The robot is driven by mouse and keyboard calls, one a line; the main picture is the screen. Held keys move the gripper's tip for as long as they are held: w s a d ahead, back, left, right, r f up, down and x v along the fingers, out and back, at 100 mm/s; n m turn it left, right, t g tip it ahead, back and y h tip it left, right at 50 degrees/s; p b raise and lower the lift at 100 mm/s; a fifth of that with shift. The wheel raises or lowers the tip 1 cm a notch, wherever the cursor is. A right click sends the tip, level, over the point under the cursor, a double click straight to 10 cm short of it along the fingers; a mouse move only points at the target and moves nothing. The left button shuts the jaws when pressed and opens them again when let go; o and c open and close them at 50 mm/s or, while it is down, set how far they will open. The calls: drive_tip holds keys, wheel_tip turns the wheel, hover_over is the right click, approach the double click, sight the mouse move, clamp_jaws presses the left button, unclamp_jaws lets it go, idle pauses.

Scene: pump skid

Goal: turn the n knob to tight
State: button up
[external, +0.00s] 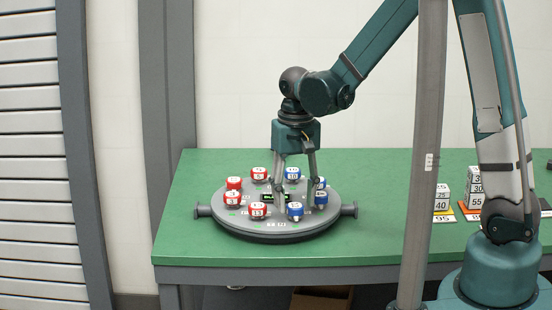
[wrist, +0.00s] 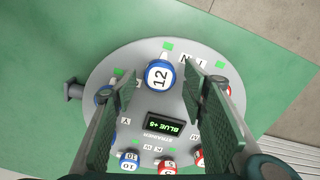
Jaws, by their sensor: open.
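A blue knob marked 12 (wrist: 159,74) stands on the grey round disc (wrist: 105,70) in the wrist view, between the tips of my open gripper (wrist: 161,92). Its white top is clear, and I cannot tell contact with either finger. White letter tiles, one seemingly N (wrist: 185,60), lie beside it, partly behind the right finger. In the external view my gripper (external: 295,203) points straight down over the front right of the disc, near a front blue knob (external: 295,210). No tight mark is readable.
More blue knobs (wrist: 129,160) and red knobs (wrist: 166,165) ring the disc. A small display (wrist: 164,125) in its middle reads BLUE +5. Stacked numbered blocks (external: 441,198) stand right on the green table (external: 380,200). A grey post (external: 425,120) rises in front.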

sight(296, 205)
wheel_tip(296, 205, up, 11)
idle(0.7)
idle(0.3)
drive_tip(key=w+d+r+m+t+y, duration=0.15)
drive_tip(key=d+r, duration=0.35)
drive_tip(key=d, duration=1)
drive_tip(key=w+d+r+m+t, duration=0.1)
drive_tip(key=d+r+t, duration=0.25)
drive_tip(key=d, duration=1.25)
drive_tip(key=s+d+r+t+h, duration=0.1)
drive_tip(key=s+d, duration=0.4)
drive_tip(key=d, duration=0.7)
drive_tip(key=shift+m+t, duration=0.45)
drive_tip(key=shift+t, duration=0.15)
drive_tip(key=shift+r+h, duration=0.1)
drive_tip(key=shift+h, duration=0.15)
idle(1.0)
